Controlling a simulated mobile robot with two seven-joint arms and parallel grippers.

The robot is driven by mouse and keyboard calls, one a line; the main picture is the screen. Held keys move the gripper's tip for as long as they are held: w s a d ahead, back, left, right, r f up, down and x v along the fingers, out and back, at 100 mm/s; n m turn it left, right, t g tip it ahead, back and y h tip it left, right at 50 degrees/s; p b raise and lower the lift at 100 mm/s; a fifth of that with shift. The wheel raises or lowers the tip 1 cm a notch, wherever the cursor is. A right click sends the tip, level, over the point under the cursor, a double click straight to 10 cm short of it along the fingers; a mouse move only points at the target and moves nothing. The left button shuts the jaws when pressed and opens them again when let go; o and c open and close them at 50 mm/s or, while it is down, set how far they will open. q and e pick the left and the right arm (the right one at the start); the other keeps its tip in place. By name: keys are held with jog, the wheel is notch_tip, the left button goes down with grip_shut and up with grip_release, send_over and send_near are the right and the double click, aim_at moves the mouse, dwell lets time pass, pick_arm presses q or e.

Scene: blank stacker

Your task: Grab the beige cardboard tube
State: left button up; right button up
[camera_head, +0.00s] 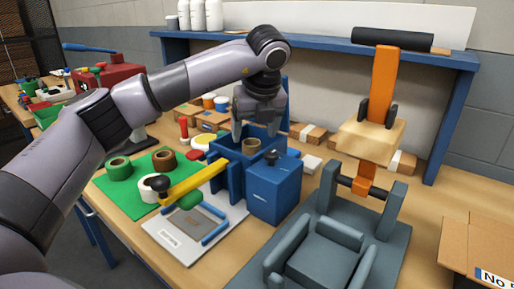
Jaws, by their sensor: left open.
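The beige cardboard tube (251,146) stands upright inside the blue box-like holder (228,171) near the middle of the workbench. Only its upper part and round opening show; the holder hides the rest. My left gripper (254,132) points down just above the tube, with its fingers apart. One finger is left of the tube and the other is to the right. I cannot tell whether either finger touches it. My right gripper is not in view.
A yellow lever (194,183) with a black knob sticks out left of the holder. Rolls of tape (119,168) lie on a green mat (128,200). A grey fixture with an orange upright (381,85) stands to the right. A cardboard box (457,245) sits at the right edge.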

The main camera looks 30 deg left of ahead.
aim_at(251, 144)
pick_arm(q)
jog(key=x, duration=0.5)
jog(key=shift+w+a+f+p, duration=0.1)
jog(key=shift+a+f+p, duration=0.15)
jog(key=shift+f+p, duration=0.05)
jog(key=c, duration=1.1)
